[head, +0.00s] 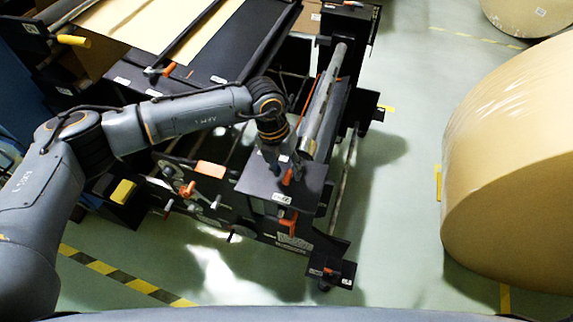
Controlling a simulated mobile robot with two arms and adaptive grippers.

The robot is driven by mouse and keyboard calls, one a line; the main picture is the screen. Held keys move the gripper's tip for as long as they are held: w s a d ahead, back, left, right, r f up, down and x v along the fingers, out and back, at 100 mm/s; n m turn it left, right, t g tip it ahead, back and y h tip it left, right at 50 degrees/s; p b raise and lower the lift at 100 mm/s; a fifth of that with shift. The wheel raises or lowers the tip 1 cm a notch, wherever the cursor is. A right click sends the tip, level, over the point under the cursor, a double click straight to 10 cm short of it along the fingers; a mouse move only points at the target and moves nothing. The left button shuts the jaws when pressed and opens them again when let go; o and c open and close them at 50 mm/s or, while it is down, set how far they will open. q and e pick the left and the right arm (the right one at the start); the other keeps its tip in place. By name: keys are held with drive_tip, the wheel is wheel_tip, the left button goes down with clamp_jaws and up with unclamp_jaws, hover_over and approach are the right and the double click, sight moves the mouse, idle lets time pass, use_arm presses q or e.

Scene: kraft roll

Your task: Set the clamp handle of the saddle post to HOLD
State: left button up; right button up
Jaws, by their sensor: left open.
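The near saddle post (257,184) is a black stand with a flat dark top plate, at the near end of a steel shaft (322,112). A small orange handle (288,176) stands up on the plate, partly hidden by my gripper. A white label (280,197) lies at the plate's front edge, too small to read. Another orange handle (287,223) shows lower, on the post's front. My left gripper (284,162) points down over the plate, open, right at the upper handle; I cannot tell whether it touches. My right gripper is not in view.
A large kraft roll (515,170) stands on the floor at the right, with another (530,15) behind. The dark machine (245,48) with a kraft web fills the upper left. A small black foot (332,270) sticks out low in front. Green floor (400,200) is clear between post and roll.

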use_arm(q)
drive_tip(key=shift+f, duration=0.2)
drive_tip(key=shift+c, duration=0.4)
clamp_jaws()
